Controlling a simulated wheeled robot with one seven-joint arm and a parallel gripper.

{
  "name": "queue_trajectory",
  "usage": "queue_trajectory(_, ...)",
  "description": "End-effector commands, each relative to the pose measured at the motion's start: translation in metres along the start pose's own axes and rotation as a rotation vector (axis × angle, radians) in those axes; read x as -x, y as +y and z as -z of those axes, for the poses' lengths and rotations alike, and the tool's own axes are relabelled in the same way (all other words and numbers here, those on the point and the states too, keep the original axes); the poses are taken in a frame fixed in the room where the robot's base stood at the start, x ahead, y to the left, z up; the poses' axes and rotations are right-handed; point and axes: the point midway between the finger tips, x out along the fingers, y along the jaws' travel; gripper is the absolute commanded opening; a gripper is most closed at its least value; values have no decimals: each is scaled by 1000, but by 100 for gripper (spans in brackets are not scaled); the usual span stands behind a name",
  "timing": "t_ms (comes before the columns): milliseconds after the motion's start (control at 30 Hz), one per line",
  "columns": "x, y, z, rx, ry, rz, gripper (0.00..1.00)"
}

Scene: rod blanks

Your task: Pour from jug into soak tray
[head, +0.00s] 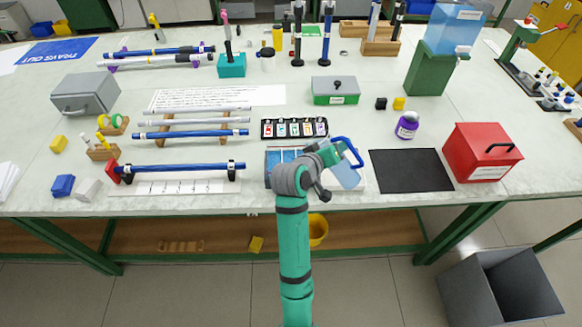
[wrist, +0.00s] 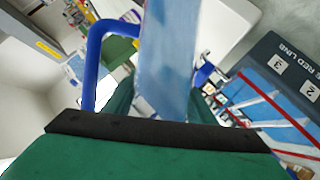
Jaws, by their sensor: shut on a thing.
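The jug (head: 345,174) is pale blue and see-through with a dark blue handle; it is tilted in the head view. My gripper (head: 327,157) is shut on it, at the table's front edge. In the wrist view the jug (wrist: 168,55) stands out past the green and black gripper body, its handle (wrist: 92,60) to the left. The soak tray (head: 268,168) is grey with blue inside and lies just left of the jug, partly hidden by my arm. In the wrist view the soak tray (wrist: 265,62) shows numbers, "RED LINE" lettering and a red line. I cannot see any stream of liquid.
A black mat (head: 410,170) and a red box (head: 482,152) lie to the right. A row of small coloured cards (head: 294,128) lies behind the tray. A blue rod (head: 180,167) rests on supports at left.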

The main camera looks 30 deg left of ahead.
Motion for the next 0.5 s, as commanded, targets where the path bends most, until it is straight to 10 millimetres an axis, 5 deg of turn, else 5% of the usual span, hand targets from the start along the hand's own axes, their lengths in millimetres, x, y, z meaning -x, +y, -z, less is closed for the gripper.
queue_trajectory(500,5,-7,3,41,-7,-17,11)
